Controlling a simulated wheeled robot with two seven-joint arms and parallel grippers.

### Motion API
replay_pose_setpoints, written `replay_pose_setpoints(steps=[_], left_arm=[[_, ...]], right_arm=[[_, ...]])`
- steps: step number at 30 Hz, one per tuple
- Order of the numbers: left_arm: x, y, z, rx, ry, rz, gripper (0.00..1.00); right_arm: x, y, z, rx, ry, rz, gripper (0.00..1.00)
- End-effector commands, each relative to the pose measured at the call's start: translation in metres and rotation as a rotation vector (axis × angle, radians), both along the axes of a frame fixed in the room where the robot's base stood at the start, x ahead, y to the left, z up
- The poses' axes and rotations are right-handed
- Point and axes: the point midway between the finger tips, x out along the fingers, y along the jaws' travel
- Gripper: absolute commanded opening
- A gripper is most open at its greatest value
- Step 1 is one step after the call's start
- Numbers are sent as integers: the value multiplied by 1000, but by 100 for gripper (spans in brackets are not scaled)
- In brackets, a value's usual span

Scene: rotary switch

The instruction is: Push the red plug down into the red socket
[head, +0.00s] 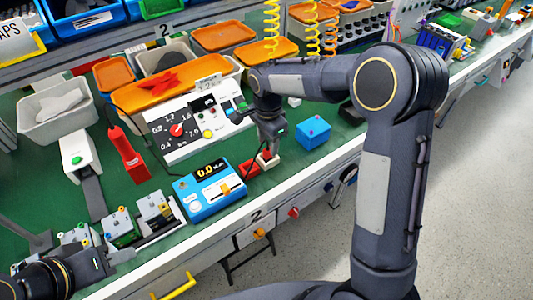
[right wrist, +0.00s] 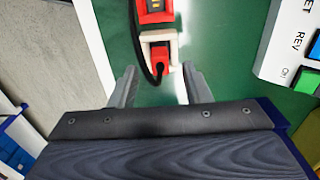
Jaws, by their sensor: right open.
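A red plug (right wrist: 160,53) with a black cable shows in the right wrist view, partly framed by a pale block. A red block with yellow marks (right wrist: 155,10), seemingly the red socket, lies just beyond it; how far the plug is seated cannot be told. In the head view, the red part (head: 249,167) lies at the bench's front edge, beside my right gripper (head: 267,152). In the right wrist view, my right gripper (right wrist: 160,84) is open, its fingers either side of empty space just short of the plug. My left gripper (head: 112,258) is at the lower left; its jaws are unclear.
A blue meter box (head: 208,190) stands left of the red part, and a blue cube (head: 313,132) to its right. A white panel with a rotary dial (head: 190,125) is behind. A red upright device (head: 127,153) stands farther left. Bare green bench lies between them.

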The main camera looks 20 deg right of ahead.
Motion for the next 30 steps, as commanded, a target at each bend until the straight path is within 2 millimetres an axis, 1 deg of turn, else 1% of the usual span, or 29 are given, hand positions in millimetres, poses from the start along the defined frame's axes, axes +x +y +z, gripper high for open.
replay_pose_setpoints(steps=[1, 3, 6, 14, 17, 24, 30], left_arm=[[0, 0, 2, 0, 0, 0, 36], [0, 0, 1, 0, 0, 0, 36], [0, 0, 2, 0, 0, 0, 36], [0, 0, 2, 0, 0, 0, 36], [0, 0, 2, 0, 0, 0, 36], [0, 0, 2, 0, 0, 0, 36], [0, 0, 2, 0, 0, 0, 36]], right_arm=[[0, 0, -9, 0, 5, 0, 44], [0, 1, -19, 1, 4, 1, 44], [0, 0, -29, 0, 2, 1, 44], [1, 0, -32, 1, 0, 1, 44], [1, 1, -32, 1, 0, 1, 32], [1, 1, -31, 1, 0, 1, 0], [1, 1, -31, 1, -1, 1, 0]])
